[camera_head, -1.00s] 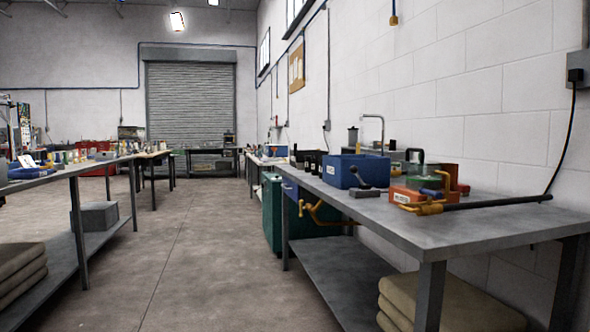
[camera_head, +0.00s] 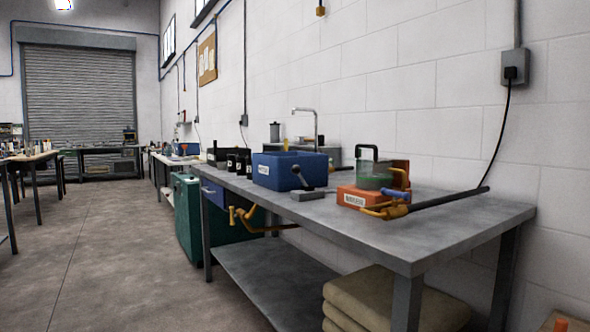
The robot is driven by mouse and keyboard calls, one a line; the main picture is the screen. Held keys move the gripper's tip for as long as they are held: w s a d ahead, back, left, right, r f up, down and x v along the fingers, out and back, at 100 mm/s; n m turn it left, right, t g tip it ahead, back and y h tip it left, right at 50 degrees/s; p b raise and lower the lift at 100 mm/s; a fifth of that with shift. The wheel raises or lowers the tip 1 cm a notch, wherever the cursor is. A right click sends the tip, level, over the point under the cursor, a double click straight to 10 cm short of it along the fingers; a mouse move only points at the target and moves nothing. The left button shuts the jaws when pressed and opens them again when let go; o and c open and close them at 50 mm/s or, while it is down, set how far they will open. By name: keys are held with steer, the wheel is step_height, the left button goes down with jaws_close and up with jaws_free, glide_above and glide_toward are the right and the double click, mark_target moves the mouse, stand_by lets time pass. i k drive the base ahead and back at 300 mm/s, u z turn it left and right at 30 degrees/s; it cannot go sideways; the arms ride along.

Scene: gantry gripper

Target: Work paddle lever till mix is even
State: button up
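On the grey workbench (camera_head: 440,228) at the right stands an orange device (camera_head: 358,197) with a white label. A lever with a dark knob (camera_head: 297,170) rises tilted from a flat grey block (camera_head: 307,195) left of the device. I cannot tell which of these is the paddle lever, and the mix inside the vessel is too small to judge. My gripper is not in view.
A blue bin (camera_head: 275,170), dark jars (camera_head: 238,163) and a sink tap (camera_head: 305,112) stand farther back. A long black bar (camera_head: 452,199) lies right of the device. Brass pipework (camera_head: 243,218) juts from the bench's left side. The floor (camera_head: 110,260) at left is clear.

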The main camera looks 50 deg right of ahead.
mark_target(296, 170)
steer(key=z, duration=0.8)
steer(key=i, duration=0.85)
steer(key=z, duration=0.95)
